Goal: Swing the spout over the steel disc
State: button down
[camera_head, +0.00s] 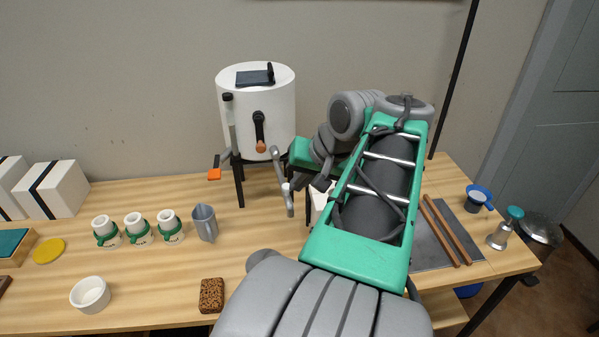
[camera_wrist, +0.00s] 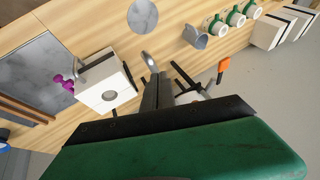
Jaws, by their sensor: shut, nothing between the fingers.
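The spout (camera_head: 284,178) is a bright metal pipe hanging at the lower right of a white drum (camera_head: 273,98) on dark legs. In the wrist view its rounded metal end (camera_wrist: 149,59) shows just past my fingertips. My gripper (camera_head: 295,186) is shut and empty, close beside the spout on its right; I cannot tell whether they touch. In the wrist view my dark fingers (camera_wrist: 157,82) lie together. The steel disc (camera_wrist: 143,16) is a round, mottled grey plate on the wooden table, apart from the spout end. I cannot make it out surely in the head view.
A grey pitcher (camera_head: 205,222) and several white cups with green bands stand left of the spout. A brown block (camera_head: 212,295) lies near the front edge. A white box (camera_wrist: 104,92) stands beside my gripper. Brown rods (camera_head: 446,232) lie on a grey slab at right.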

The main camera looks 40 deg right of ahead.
jog(key=s+d+r+m, duration=0.2)
jog(key=s+d+r, duration=0.2)
jog(key=s+d, duration=0.15)
jog(key=w+a+f, duration=0.2)
jog(key=w+f, duration=0.7)
jog(key=shift+h, duration=0.3)
